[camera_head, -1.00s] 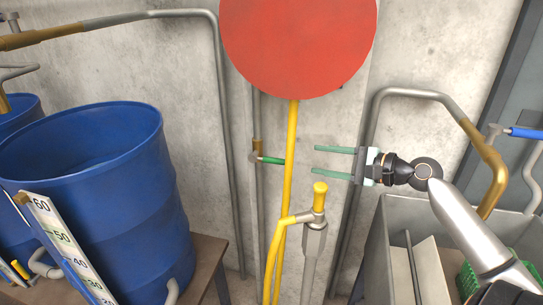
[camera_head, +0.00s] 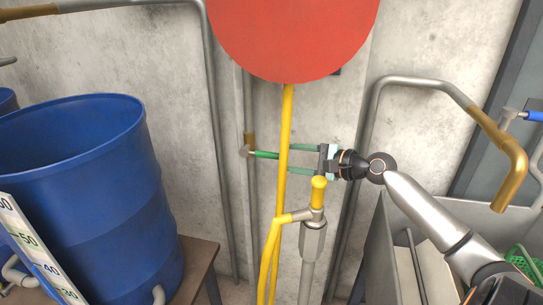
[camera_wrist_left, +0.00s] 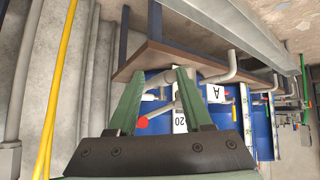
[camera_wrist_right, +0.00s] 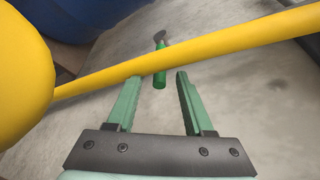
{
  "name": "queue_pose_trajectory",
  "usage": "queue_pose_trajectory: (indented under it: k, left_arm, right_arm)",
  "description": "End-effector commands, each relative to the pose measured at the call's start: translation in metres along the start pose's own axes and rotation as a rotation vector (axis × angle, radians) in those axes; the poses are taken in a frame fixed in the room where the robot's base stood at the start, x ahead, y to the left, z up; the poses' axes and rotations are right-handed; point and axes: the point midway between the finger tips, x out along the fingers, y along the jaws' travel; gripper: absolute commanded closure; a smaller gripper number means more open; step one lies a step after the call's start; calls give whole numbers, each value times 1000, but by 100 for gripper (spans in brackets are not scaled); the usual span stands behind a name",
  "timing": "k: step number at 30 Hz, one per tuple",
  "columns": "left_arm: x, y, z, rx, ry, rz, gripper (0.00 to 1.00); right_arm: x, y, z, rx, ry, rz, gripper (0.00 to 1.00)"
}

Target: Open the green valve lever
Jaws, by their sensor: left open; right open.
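The green valve lever (camera_head: 266,155) sticks out to the right from a thin grey pipe on the wall. My right gripper (camera_head: 291,158) is open and reaches in from the right at about the lever's height. In the head view the yellow pole (camera_head: 286,130) crosses in front of its fingers. In the right wrist view the lever (camera_wrist_right: 160,81) points toward my open right gripper (camera_wrist_right: 159,84), its free end lined up between the fingertips. Whether they overlap it in depth is unclear. My left gripper (camera_wrist_left: 153,82) is open and empty, away from the lever and outside the head view.
A red disc (camera_head: 290,35) tops the yellow pole. A yellow-capped tap (camera_head: 318,190) stands just below my right gripper. A blue barrel (camera_head: 90,200) stands on a wooden table (camera_head: 200,258) at left. A grey basin (camera_head: 378,245) is at lower right.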

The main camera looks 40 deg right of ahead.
Motion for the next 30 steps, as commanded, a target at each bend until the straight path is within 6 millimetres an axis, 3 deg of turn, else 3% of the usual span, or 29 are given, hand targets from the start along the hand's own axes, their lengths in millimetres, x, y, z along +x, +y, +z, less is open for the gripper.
queue_pose_trajectory:
  k: [9,15,26,30]
  left_arm:
    - [-1,0,-2,0,1,-1,50]
    - [-2,0,-2,0,4,-1,50]
    - [-2,-1,-1,0,3,-3,50]
    - [-2,-1,0,0,1,-3,50]
  right_arm:
    - [39,-2,0,0,-1,-2,48]
    - [54,-1,0,0,-1,-1,48]
    - [57,0,0,-1,0,0,48]
    - [57,0,0,-1,0,0,60]
